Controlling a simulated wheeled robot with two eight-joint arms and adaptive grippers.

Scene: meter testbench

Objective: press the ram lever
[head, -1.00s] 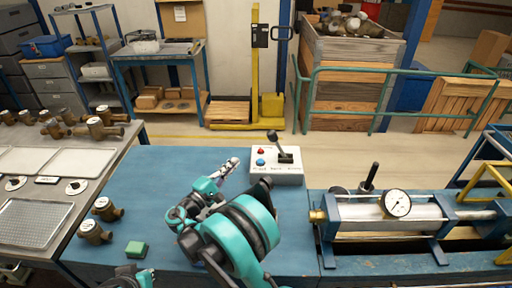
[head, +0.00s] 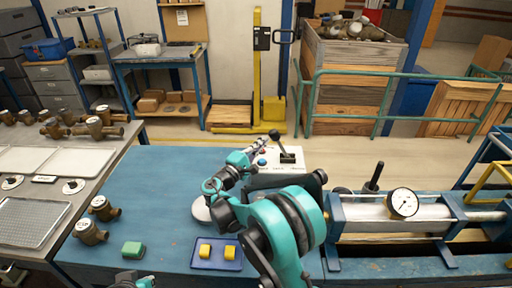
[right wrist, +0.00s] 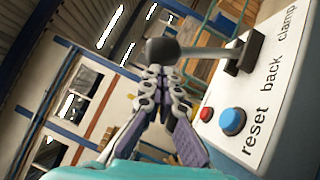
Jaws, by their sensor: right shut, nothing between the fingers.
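The lever (head: 279,143) stands on a white control box (head: 292,158) at the back edge of the blue bench. It has a black knob and a metal shaft, and it also shows in the right wrist view (right wrist: 205,52). My right gripper (head: 264,148) is shut and empty, at the left side of the box. In the right wrist view its fingertips (right wrist: 158,72) are just below the knob; I cannot tell whether they touch it. A blue button (right wrist: 232,121) and a red button (right wrist: 206,114) sit on the box. My left gripper is not clearly visible.
A cylinder rig with a dial gauge (head: 403,202) and a black handle (head: 374,176) stands right of the box. A blue tray (head: 217,255) with two yellow blocks and a green block (head: 133,249) lie at the front. The bench's left middle is clear.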

